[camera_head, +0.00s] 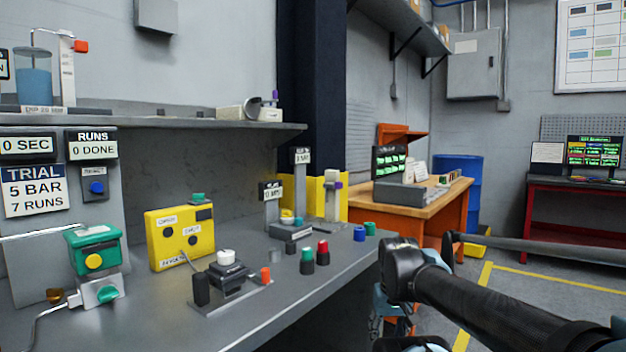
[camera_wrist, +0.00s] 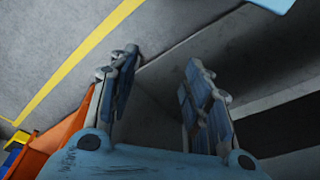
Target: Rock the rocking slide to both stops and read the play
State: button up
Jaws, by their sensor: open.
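A dark block with a white round knob (camera_head: 227,257) stands on a grey base plate (camera_head: 208,309) on the grey bench; it may be the rocking slide, but I cannot tell for sure. A black post (camera_head: 201,289) and an orange peg (camera_head: 265,275) stand on either side of it. My gripper (camera_wrist: 160,75) is open and empty in the wrist view, with floor and a grey edge beyond its fingers. No slide shows between them. In the head view my arm is at the lower right, beyond the bench's right edge and apart from the block; the fingers are not clear there.
A yellow box (camera_head: 167,225) and a green-topped actuator (camera_head: 93,249) stand left on the bench. Red-topped (camera_head: 322,252) and green-topped (camera_head: 307,261) cylinders stand to the right. A shelf (camera_head: 150,124) overhangs the back. The bench's front strip is clear.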

jog(key=w+a+r+n+y, duration=0.1)
jog(key=w+a+r+n, duration=0.2)
jog(key=w+r, duration=0.6)
jog(key=w+a+r+n+y, duration=0.15)
jog(key=w+a+r, duration=0.25)
jog(key=w+r, duration=0.6)
jog(key=n+y, duration=0.1)
jog(key=n, duration=0.5)
send_near(299, 218)
jog(key=shift+t, duration=0.3)
jog(key=x, duration=0.9)
jog(key=shift+s+f, duration=0.2)
jog(key=shift+s, duration=0.15)
jog(key=shift+c, duration=0.5)
jog(key=c, duration=1)
jog(key=shift+o, duration=1.3)
jog(key=shift+c, duration=0.9)
